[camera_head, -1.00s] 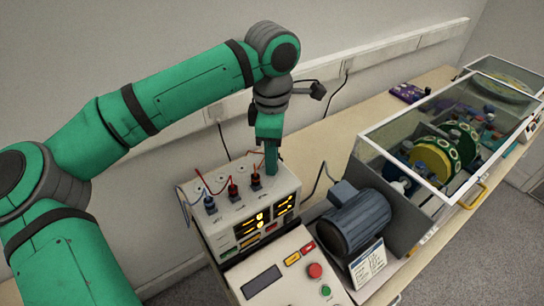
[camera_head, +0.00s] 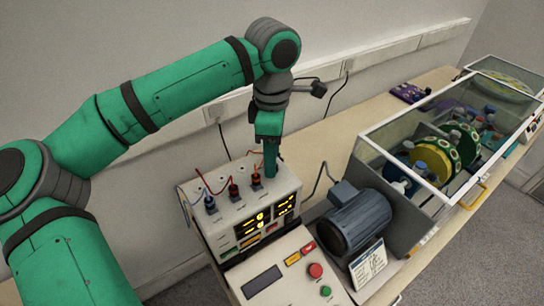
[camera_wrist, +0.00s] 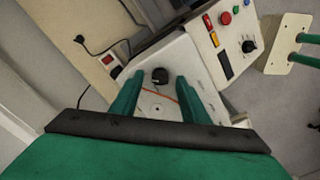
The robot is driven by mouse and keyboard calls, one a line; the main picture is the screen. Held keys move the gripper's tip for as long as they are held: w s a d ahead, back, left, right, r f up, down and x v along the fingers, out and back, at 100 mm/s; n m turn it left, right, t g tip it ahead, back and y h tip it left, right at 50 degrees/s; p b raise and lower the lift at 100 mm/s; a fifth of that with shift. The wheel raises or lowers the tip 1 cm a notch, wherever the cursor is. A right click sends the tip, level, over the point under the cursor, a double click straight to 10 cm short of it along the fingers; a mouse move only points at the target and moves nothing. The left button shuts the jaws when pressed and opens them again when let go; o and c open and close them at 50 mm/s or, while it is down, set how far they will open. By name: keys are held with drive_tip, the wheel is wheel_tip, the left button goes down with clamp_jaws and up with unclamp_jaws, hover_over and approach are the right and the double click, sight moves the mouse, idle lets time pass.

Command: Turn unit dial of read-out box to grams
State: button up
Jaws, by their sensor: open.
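The read-out box (camera_head: 222,217) is a pale box with lit yellow displays on its front and plugs with red and blue leads on top. My gripper (camera_head: 270,174) points down over its back right top corner. In the wrist view my gripper (camera_wrist: 158,84) is open. A black round knob (camera_wrist: 160,75), which looks like the unit dial, stands on the box top between the fingertips, with a gap on each side. A red lead passes just below it. The knob's marks are too small to read, and the head view hides it behind my gripper.
A control panel (camera_head: 291,262) with a red and a green button stands in front of the box. A grey motor (camera_head: 355,222) and a clear guard (camera_head: 367,143) over yellow-green discs (camera_head: 432,158) are to the right. The wall is close behind.

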wheel_tip(320, 180, up, 10)
drive_tip(key=shift+r, duration=0.15)
idle(0.3)
idle(0.4)
